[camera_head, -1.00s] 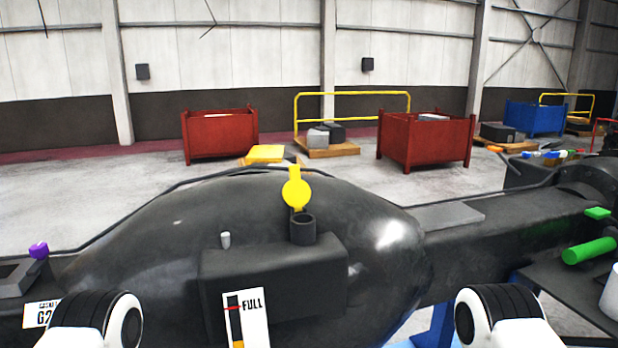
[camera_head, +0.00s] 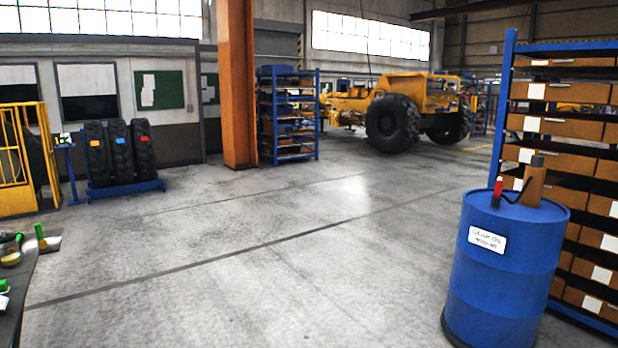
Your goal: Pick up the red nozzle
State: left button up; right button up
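In the head view a small red nozzle (camera_head: 498,187) stands upright on top of a blue drum (camera_head: 497,270) at the right. A dark hose or handle runs from the nozzle toward a brown pump body (camera_head: 533,182) on the drum lid. The drum carries a white label with dark lettering. Neither of my grippers shows in this view, so I cannot see whether they are open or shut.
A rack of brown boxes (camera_head: 560,125) stands right behind the drum. A dark table (camera_head: 28,290) with tools is at the lower left. Tyres on a blue stand (camera_head: 125,190), an orange column (camera_head: 236,85) and a yellow vehicle (camera_head: 430,100) are farther back. The middle floor is clear.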

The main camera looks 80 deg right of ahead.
aim_at(498, 184)
jog(key=z, duration=3.85)
jog(key=u, duration=4.6)
jog(key=z, duration=4.6)
